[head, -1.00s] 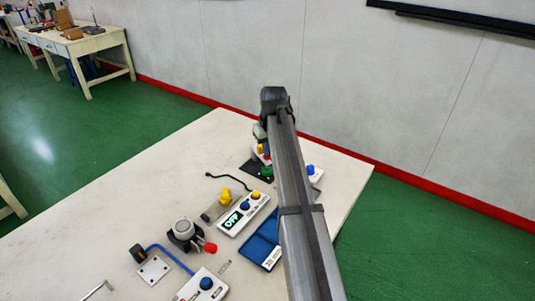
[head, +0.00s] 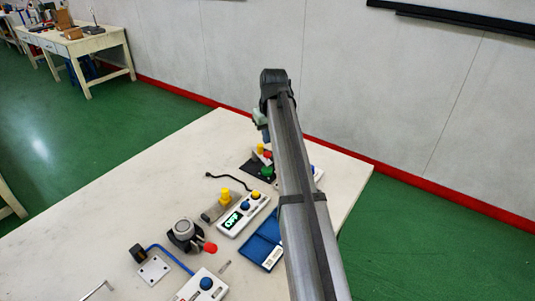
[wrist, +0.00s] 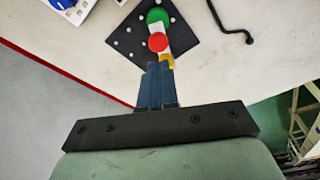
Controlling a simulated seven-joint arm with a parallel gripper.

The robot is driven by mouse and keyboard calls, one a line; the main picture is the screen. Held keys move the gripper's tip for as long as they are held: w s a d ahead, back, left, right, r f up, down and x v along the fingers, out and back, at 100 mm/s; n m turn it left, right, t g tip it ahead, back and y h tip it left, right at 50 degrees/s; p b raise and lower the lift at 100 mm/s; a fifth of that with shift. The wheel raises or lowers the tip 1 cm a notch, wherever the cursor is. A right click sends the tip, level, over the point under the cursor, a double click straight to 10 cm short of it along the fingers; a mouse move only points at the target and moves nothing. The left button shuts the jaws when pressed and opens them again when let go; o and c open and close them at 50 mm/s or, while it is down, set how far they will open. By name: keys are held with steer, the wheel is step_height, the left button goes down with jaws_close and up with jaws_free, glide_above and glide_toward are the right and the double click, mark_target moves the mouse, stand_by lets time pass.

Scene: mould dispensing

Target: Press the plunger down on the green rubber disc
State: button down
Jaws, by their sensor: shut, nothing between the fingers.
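A round green piece (head: 267,172), which looks like the green disc, sits on a black perforated plate (head: 250,168) at the table's far end. Both also show in the wrist view, the green piece (wrist: 157,17) at the top on the black plate (wrist: 129,40). Beside it are a red round top (wrist: 158,42), a white part and a yellow part (wrist: 167,61). I cannot tell which of these is the plunger. My gripper (wrist: 157,72) is shut and empty, its tips above the plate and overlapping the yellow part's edge in the picture. In the head view my gripper (head: 264,136) hangs above these parts.
A white OFF box (head: 242,213), a blue tray (head: 262,243), a yellow-topped part (head: 225,196) and a black cable (head: 228,178) lie nearer. A blue button on a white block (wrist: 62,3) is beside the plate. The table's left side is clear.

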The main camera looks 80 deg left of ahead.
mark_target(267, 153)
step_height(267, 153, up, 6)
steer(key=shift+r, duration=0.15)
stand_by(0.7)
stand_by(0.4)
